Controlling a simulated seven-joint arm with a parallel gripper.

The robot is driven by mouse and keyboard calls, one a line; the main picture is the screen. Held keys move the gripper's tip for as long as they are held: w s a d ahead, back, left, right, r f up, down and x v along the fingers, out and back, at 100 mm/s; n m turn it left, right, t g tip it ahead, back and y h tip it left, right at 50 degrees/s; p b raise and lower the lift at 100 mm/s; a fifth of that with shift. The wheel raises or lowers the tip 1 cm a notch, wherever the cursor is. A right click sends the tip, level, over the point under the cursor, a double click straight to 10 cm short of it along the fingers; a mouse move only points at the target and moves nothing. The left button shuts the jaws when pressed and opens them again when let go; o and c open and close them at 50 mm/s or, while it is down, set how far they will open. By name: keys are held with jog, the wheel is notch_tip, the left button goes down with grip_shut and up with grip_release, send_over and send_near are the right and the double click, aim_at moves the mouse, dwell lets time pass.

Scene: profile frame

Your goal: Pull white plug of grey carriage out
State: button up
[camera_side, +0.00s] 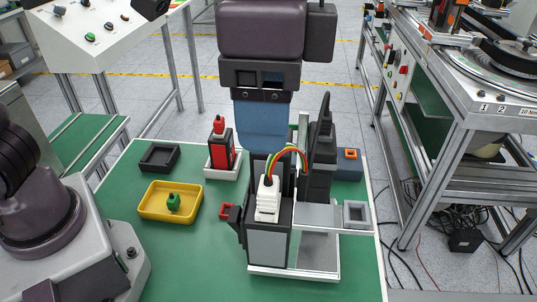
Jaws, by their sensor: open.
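The white plug (268,200) sits upright in the top of the grey carriage (268,245), which stands on the profile frame at the front of the green table. Red, yellow and green wires (291,152) arch from the plug to the dark unit on the right. My gripper (262,148) points down above and behind the plug, with its blue part just over it. It is open and apart from the plug as far as I can see. Its fingertips are hard to make out.
A yellow tray (152,214) with a green piece (174,203), a black tray (158,152) and a red-and-black part in a white holder (222,169) stand to the left. A dark tower (318,165) rises close to the right of the wires. The front left table is clear.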

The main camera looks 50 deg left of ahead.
aim_at(268, 183)
notch_tip(268, 183, down, 10)
jog(key=shift+f, duration=0.1)
dwell(0.4)
jog(key=c, duration=1)
jog(key=shift+r, duration=0.3)
jog(key=shift+r, duration=0.75)
jog(key=shift+r, duration=0.15)
jog(key=shift+r, duration=1.35)
jog(key=shift+r, duration=0.15)
